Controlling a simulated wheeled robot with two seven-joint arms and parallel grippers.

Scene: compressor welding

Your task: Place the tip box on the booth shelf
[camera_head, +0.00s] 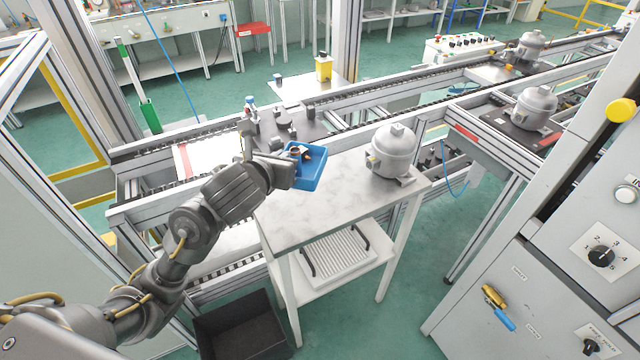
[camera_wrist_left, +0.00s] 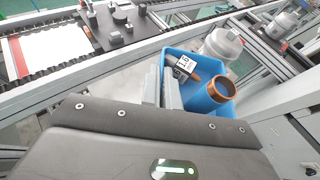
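The tip box is a small blue open tray (camera_head: 317,178) over the left back part of the grey-topped table. It holds a copper-coloured cylinder and a dark labelled block. My left gripper (camera_head: 291,169) is at the box's left side. In the left wrist view, the two fingers (camera_wrist_left: 163,88) are close together at the near left wall of the blue box (camera_wrist_left: 232,131), apparently pinching it. Whether the box bottom touches the table is hard to tell. A white shelf (camera_head: 352,277) sits under the tabletop; I cannot tell whether it is the booth shelf. My right gripper is out of view.
A grey compressor (camera_head: 393,152) stands on the right of the grey tabletop (camera_head: 300,217). A ribbed white rack (camera_head: 336,254) is on the shelf beneath. A black bin (camera_head: 243,325) is on the floor. Conveyor rails run behind, and a control cabinet (camera_head: 545,262) stands at right.

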